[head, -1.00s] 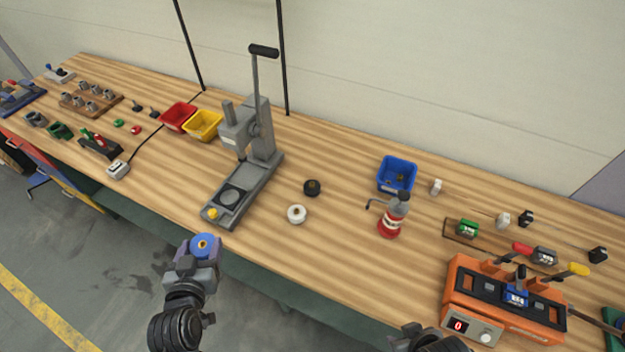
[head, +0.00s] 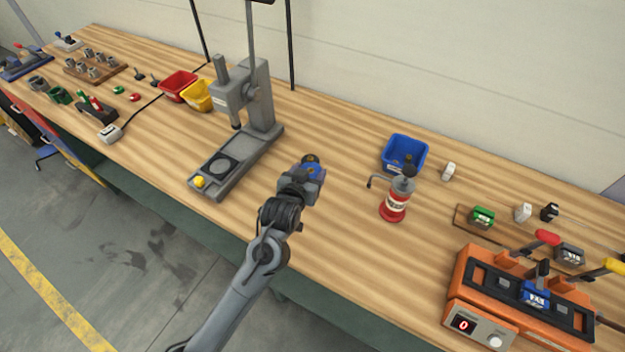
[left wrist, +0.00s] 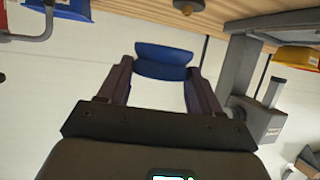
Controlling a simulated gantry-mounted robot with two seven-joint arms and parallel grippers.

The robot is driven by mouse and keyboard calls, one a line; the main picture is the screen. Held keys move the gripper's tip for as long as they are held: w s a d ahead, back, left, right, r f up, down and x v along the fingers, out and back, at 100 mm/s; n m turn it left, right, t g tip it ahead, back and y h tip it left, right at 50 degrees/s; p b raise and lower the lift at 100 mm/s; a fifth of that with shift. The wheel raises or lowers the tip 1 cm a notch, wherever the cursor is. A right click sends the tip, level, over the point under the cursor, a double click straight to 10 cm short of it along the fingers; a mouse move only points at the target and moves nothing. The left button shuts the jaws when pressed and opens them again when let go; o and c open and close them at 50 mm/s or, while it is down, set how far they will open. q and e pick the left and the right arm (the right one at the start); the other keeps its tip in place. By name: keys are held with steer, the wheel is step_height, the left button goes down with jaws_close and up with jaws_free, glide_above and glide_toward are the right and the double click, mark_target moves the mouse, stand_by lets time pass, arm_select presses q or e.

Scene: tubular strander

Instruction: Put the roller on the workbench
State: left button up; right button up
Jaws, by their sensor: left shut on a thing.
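The blue roller (head: 314,171) is in the jaws of my left gripper (head: 308,180), above the workbench (head: 345,255) to the right of the press. In the left wrist view the blue roller (left wrist: 165,62) sits between the two fingers, which are shut on it. A dark roller with a brass-coloured middle (left wrist: 188,6) shows beyond it at the top edge of that view. In the head view my gripper and arm cover most of that spot, and no white roller shows. My right gripper is not in view.
The grey lever press (head: 250,105) stands left of my gripper. A red hand-pump bottle (head: 394,207) and a blue bin (head: 404,154) are to the right. An orange machine (head: 515,305) is at the right front. Bench between bottle and front edge is clear.

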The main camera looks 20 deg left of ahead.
arm_select(q)
steer(key=shift+s+d+f, duration=0.15)
steer(key=shift+f, duration=0.15)
glide_above(306, 237)
step_height(306, 237, down, 6)
steer(key=shift+f, duration=0.15)
steer(key=shift+f+b, duration=0.75)
steer(key=shift+f, duration=1.3)
steer(key=o, duration=1.5)
steer(key=shift+f, duration=0.15)
